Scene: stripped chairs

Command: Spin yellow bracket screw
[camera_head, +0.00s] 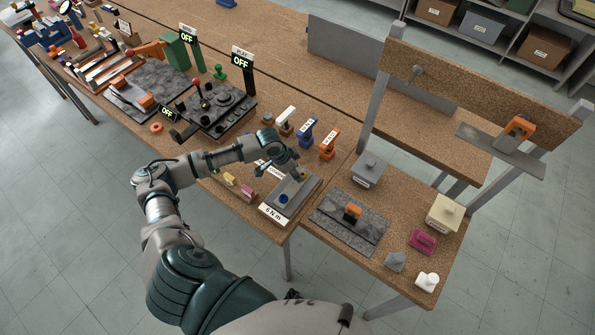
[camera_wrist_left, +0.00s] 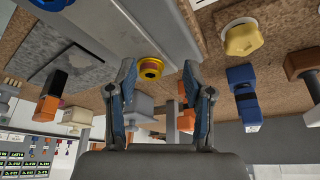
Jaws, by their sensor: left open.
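A grey bracket plate (camera_head: 304,192) marked "6 N m" lies near the bench's front corner. A blue screw (camera_head: 283,198) stands on it. A yellow screw (camera_head: 303,176) shows at my left gripper (camera_head: 298,172), which partly covers it. In the left wrist view, the yellow screw (camera_wrist_left: 150,68), with a dark red centre, sits on the grey plate (camera_wrist_left: 160,25). It lies ahead of and between the two spread fingers of my left gripper (camera_wrist_left: 160,75). The fingers appear apart from it, with nothing held. My right gripper is not in view.
An orange tool (camera_head: 327,148) and a blue tool (camera_head: 305,133) stand behind the bracket. A yellow hex knob (camera_wrist_left: 243,38) is right of the fingers in the wrist view. The right table carries a grey mat (camera_head: 335,228) and a grey lidded box (camera_head: 369,170).

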